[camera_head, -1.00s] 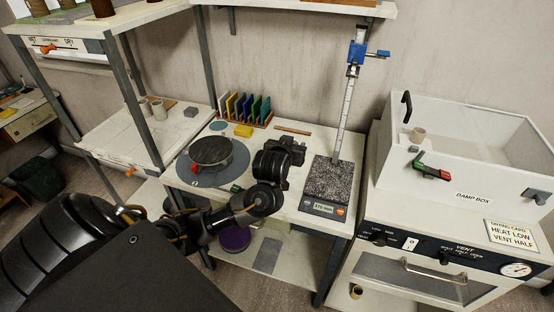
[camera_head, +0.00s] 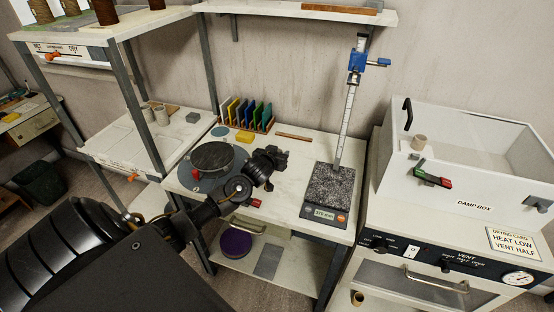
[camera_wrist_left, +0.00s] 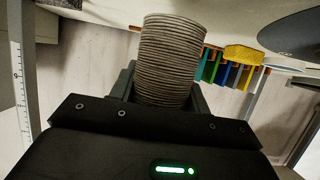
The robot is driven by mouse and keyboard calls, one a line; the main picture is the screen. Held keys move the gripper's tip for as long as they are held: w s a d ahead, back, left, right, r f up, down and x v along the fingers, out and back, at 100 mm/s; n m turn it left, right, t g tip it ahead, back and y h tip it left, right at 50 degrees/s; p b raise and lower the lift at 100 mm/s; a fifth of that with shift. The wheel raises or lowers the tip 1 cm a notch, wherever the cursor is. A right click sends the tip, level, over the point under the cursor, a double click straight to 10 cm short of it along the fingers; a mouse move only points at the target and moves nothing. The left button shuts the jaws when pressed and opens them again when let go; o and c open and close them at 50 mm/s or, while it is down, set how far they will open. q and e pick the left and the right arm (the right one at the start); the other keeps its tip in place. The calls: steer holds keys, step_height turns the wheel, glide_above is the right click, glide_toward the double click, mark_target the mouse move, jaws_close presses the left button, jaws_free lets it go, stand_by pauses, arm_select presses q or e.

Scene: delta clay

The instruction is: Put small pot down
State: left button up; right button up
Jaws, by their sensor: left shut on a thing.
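The small pot (camera_wrist_left: 170,58) shows in the left wrist view as a grey-brown, finely ribbed cylinder between the fingers. My left gripper (camera_head: 278,158) is shut on it. In the head view the gripper is over the worktable, between the round turntable (camera_head: 213,157) and the speckled gauge plate (camera_head: 331,184). The pot cannot be made out there, hidden by the gripper. I cannot tell whether its base touches the table. My right gripper is not in view.
A rack of coloured tools (camera_head: 247,113) and a yellow block (camera_head: 244,137) stand behind the gripper. The gauge's upright scale (camera_head: 349,115) rises at right. The damp box (camera_head: 475,180) stands farther right, with a small cup (camera_head: 418,142).

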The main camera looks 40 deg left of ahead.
arm_select(q)
step_height(320, 180, down, 2)
steer(key=shift+a+f, duration=0.1)
steer(key=shift+f, duration=0.55)
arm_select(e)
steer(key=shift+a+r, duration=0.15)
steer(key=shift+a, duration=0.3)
arm_select(q)
steer(key=shift+f, duration=0.2)
steer(key=o, duration=1)
steer(key=shift+r, duration=0.1)
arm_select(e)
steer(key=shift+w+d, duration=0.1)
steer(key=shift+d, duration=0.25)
